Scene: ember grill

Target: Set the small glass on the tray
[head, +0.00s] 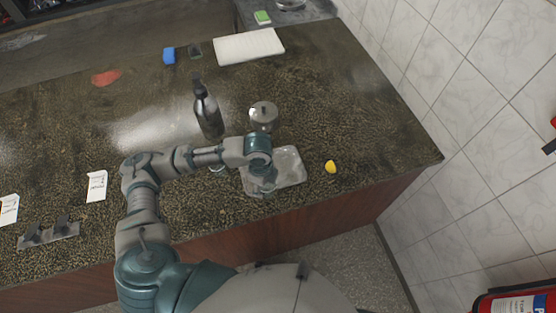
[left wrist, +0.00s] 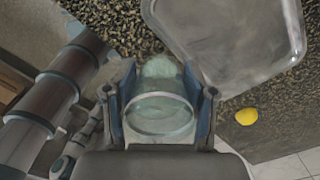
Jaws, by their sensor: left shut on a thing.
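The clear tray (head: 288,167) lies on the dark speckled counter near its front edge. In the left wrist view the tray (left wrist: 235,40) fills the upper right. My left gripper (head: 265,184) is over the left part of the tray in the head view. In the left wrist view my left gripper (left wrist: 160,105) is shut on the small glass (left wrist: 160,115), with one finger on each side and the round rim toward the camera. Whether the glass touches the tray or the counter cannot be told. My right gripper is not in view.
A dark bottle (head: 207,112) and a lidded glass jar (head: 263,114) stand behind the tray. A yellow lemon-like thing (head: 330,166) lies to its right. A white board (head: 248,46), a blue block (head: 169,55) and a red patch (head: 105,78) are farther back.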

